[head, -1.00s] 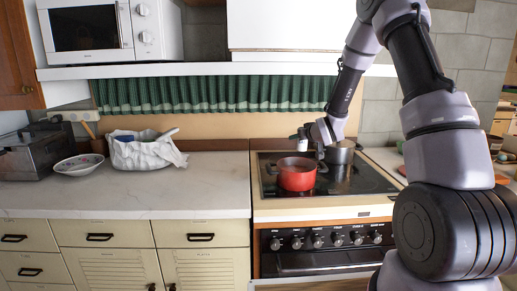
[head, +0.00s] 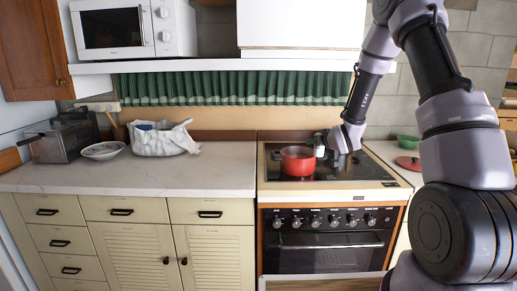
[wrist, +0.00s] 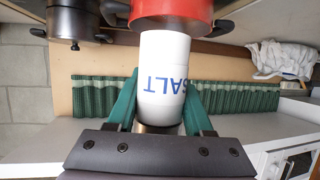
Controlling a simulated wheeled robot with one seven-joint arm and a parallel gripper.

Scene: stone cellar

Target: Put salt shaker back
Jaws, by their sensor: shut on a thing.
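The salt shaker (wrist: 165,60) is a white cylinder with blue SALT lettering. My gripper (wrist: 158,100) is shut on it, with a green finger on each side. In the head view the shaker (head: 320,144) shows small and white at my gripper, just right of the red pot (head: 297,161) and over the stove. The wrist view looks upside down; the red pot (wrist: 172,10) is close to the shaker's far end there. I cannot tell whether they touch.
The dark stovetop (head: 345,172) lies under my gripper. A dark pot (wrist: 75,22) shows in the wrist view.

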